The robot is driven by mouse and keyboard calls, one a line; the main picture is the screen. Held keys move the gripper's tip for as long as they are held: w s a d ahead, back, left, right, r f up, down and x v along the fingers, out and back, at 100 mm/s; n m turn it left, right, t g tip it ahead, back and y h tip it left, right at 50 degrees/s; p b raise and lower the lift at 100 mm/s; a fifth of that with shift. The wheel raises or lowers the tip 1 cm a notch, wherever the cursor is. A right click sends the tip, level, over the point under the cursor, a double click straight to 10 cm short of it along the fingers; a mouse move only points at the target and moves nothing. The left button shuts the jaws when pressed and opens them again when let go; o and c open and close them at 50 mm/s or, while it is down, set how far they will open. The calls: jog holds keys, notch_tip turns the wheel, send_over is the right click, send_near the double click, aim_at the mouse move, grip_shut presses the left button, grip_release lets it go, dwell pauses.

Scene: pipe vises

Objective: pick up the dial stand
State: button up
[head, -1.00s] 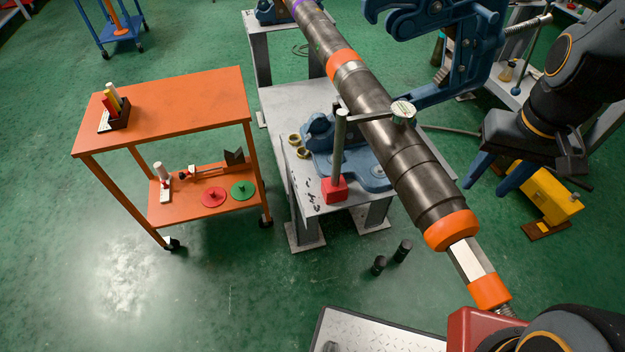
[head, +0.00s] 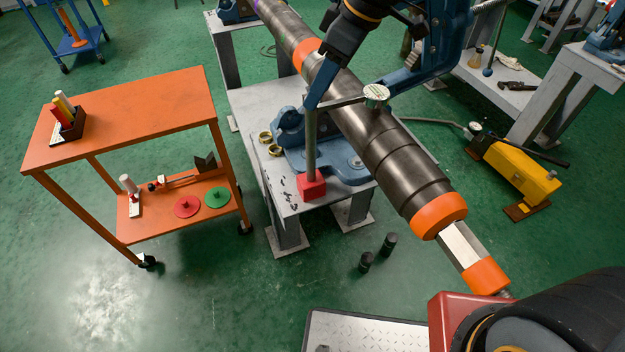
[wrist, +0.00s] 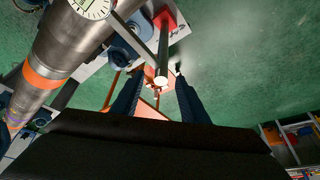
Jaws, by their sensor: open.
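The dial stand has a red block base (head: 312,187), a grey upright post (head: 311,150) and a side arm carrying a round white dial (head: 376,92). It stands on the near edge of the grey bench, and the dial is over the pipe. My gripper (head: 313,98) is at the top of the post in the head view; one blue finger shows, overlapping the post top. In the wrist view, my open gripper (wrist: 158,78) has a finger on either side of the post's top end (wrist: 160,78). Gaps show there on both sides. The dial (wrist: 92,5) is at the upper left.
A large dark pipe (head: 385,145) with orange bands runs diagonally beside the stand, above a blue vise (head: 345,162). An orange cart (head: 135,115) stands left. Two small brass rings (head: 270,142) lie on the bench (head: 250,100). A yellow pump (head: 515,170) is on the floor right.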

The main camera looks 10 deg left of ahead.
jog(key=x, duration=0.4)
jog(key=shift+p, duration=0.3)
jog(key=p+x, duration=0.1)
jog(key=x, duration=0.4)
jog(key=shift+s+f, duration=0.1)
jog(key=shift+s, duration=0.05)
jog(key=shift+c, duration=0.4)
grip_shut()
dwell(0.6)
